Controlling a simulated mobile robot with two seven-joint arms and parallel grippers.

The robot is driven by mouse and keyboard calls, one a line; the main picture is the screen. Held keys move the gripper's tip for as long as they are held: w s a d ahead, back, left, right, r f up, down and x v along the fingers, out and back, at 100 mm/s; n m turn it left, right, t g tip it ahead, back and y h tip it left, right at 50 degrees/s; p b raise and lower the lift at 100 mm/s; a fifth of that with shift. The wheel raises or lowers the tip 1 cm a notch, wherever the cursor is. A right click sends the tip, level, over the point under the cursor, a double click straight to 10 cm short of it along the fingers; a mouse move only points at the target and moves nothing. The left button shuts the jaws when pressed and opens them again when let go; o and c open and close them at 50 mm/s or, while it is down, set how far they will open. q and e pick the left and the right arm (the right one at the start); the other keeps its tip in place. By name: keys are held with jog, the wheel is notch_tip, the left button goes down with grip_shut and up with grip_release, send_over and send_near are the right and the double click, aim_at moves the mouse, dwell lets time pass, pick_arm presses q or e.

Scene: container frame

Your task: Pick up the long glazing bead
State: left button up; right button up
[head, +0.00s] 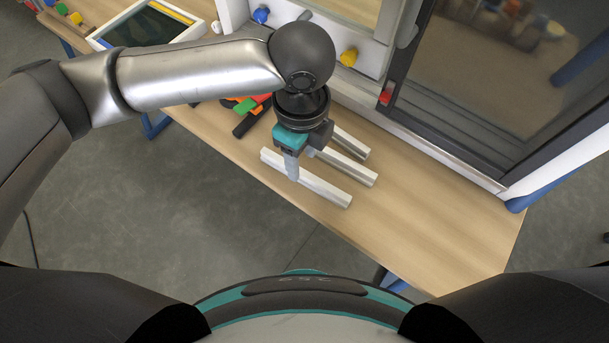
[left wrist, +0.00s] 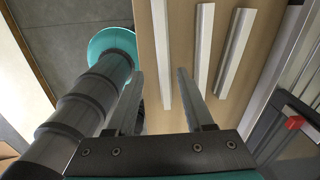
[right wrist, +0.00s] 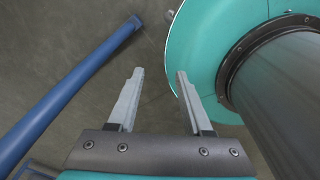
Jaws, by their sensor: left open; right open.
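Three pale glazing beads lie side by side on the wooden table. The front one, which looks longest, is the long glazing bead (head: 325,190); in the left wrist view (left wrist: 161,40) it is leftmost. The middle bead (head: 352,171) and the short back bead (head: 350,142) lie behind it. My left gripper (head: 292,172) points down at the long bead and hides part of it. In the left wrist view the open fingers (left wrist: 160,72) appear on either side of the bead's line; I cannot tell their height above it. My right gripper (right wrist: 160,72) is open and empty over the floor.
The wooden table (head: 420,235) is clear to the right of the beads. A window frame (head: 440,150) stands along its back. Coloured tools (head: 250,104) lie left of the beads, and a tray (head: 150,25) sits farther left.

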aim_at(304, 173)
pick_arm(q)
jog(key=f+b, duration=0.1)
jog(key=f, duration=0.1)
jog(key=f+b, duration=0.1)
jog(key=f, duration=0.2)
jog(key=shift+w+d+f, duration=0.2)
jog(key=shift+f, duration=0.15)
jog(key=shift+c, duration=0.8)
jog(key=c, duration=0.6)
grip_shut()
pick_arm(e)
jog(key=shift+w+d+f, duration=0.2)
jog(key=shift+d+f, duration=0.05)
jog(key=shift+f, duration=0.25)
jog(key=shift+w+d+f, duration=0.15)
jog(key=shift+d+f, duration=0.05)
jog(key=shift+f, duration=0.3)
